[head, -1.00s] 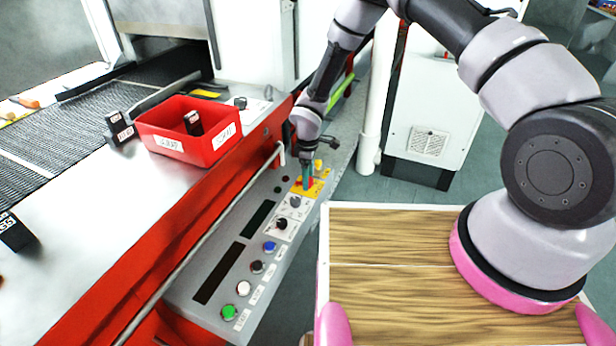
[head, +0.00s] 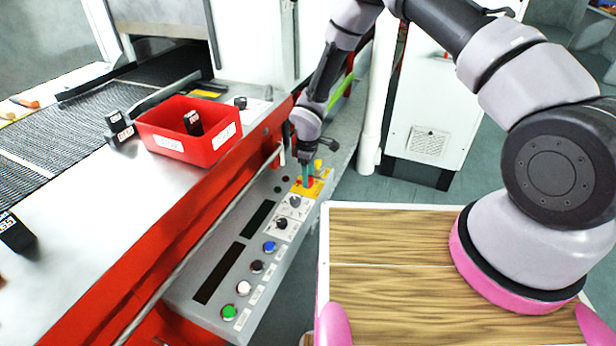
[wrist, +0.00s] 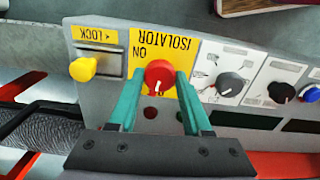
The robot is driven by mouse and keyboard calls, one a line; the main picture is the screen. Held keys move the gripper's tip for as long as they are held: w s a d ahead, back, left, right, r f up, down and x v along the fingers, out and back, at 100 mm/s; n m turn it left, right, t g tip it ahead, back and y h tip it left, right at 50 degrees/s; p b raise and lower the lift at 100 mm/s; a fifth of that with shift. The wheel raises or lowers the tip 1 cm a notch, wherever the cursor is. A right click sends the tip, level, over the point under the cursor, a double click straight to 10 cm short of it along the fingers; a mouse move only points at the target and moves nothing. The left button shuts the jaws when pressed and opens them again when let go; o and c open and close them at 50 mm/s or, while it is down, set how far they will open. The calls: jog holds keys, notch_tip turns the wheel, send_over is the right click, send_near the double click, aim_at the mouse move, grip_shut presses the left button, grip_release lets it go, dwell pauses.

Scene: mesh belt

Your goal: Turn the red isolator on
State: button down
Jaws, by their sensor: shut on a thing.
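The red isolator knob (wrist: 159,76) sits on a yellow plate (wrist: 197,47) lettered ISOLATOR and ON, seen upside down in the wrist view. A small white mark shows on the knob's face near its lower edge. My gripper (wrist: 158,84) has its two green fingers on either side of the knob and is shut on it. In the head view my gripper (head: 307,178) reaches down to the yellow plate (head: 303,189) at the far end of the grey control panel (head: 219,259). The fingers partly hide the knob there.
A yellow lock knob (wrist: 83,69) stands beside the isolator plate. A black selector knob (wrist: 230,85) is on its other side. Coloured buttons, including a green one (head: 229,312), run along the panel. A red bin (head: 172,151) stands by the belt.

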jog(key=m, duration=1.2)
jog(key=shift+m, duration=2.2)
jog(key=shift+c, duration=1.7)
grip_release()
jog(key=shift+r, duration=0.1)
